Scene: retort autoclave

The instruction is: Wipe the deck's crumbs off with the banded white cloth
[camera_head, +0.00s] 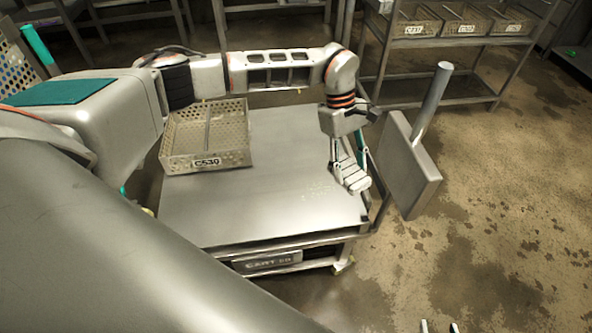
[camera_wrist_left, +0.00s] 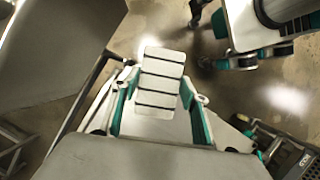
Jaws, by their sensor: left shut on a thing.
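My left gripper (camera_head: 350,165) reaches over the cart from the left and is shut on the banded white cloth (camera_head: 352,180). The cloth is a small white pad with dark bands, at the right side of the steel deck (camera_head: 265,212). It also shows in the left wrist view (camera_wrist_left: 160,82), between the teal fingers. Faint pale crumbs (camera_head: 318,190) lie on the deck just left of the cloth. I cannot tell whether the cloth touches the deck. Two fingertips of my right gripper (camera_head: 440,327) show apart at the bottom edge, off the cart; the rest is out of view.
A perforated bin marked C530 (camera_head: 205,140) stands on the deck's back left. A grey panel with a round post (camera_head: 408,170) stands close to the deck's right edge. Shelves with several bins (camera_head: 465,25) are behind. Stained floor at right (camera_head: 520,200) is clear.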

